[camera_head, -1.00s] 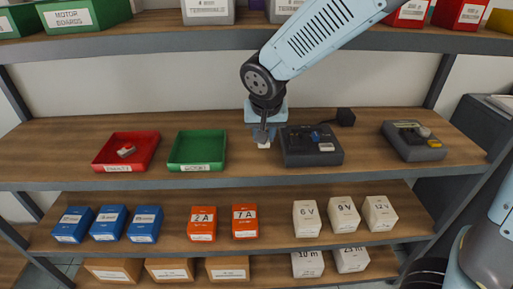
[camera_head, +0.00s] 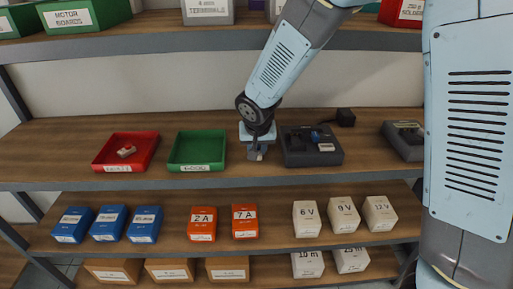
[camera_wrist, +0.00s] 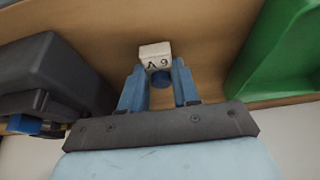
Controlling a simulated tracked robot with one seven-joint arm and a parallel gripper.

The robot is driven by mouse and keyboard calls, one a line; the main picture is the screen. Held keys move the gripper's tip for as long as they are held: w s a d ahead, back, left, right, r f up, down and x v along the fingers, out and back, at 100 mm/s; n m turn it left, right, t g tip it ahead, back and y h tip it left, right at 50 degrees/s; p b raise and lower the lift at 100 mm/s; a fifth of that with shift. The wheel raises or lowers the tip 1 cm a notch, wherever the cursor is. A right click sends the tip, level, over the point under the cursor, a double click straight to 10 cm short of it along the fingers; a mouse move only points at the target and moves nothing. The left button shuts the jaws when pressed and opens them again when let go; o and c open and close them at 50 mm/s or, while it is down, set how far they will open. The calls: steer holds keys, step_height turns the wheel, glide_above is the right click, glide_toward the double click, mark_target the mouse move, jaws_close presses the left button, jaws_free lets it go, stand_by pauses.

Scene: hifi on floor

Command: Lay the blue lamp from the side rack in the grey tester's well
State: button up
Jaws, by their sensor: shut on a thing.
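In the head view my gripper (camera_head: 257,154) is at the middle shelf, just left of a dark grey device (camera_head: 312,153) with a blue part on top, possibly the tester. The well cannot be made out. Whether the held block touches the shelf is unclear.
A green tray (camera_head: 196,166) stands left of my gripper, and a red tray (camera_head: 104,156) holds a small red-and-grey item. A black adapter (camera_head: 345,117) sits behind the dark device. Another grey device (camera_head: 400,145) is partly behind my arm. The upper shelf (camera_head: 160,42) overhangs.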

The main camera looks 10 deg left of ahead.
steer(key=shift+f, duration=0.35)
steer(key=o, duration=1)
steer(key=shift+s+d+f, duration=0.1)
steer(key=shift+d, duration=0.1)
steer(key=shift+f, duration=0.1)
steer(key=shift+d, duration=0.1)
steer(key=shift+r, duration=0.5)
steer(key=v, duration=1.3)
steer(key=shift+s+a+r, duration=0.15)
steer(key=shift+s+a, duration=0.05)
steer(key=shift+a, duration=0.15)
steer(key=shift+s, duration=0.1)
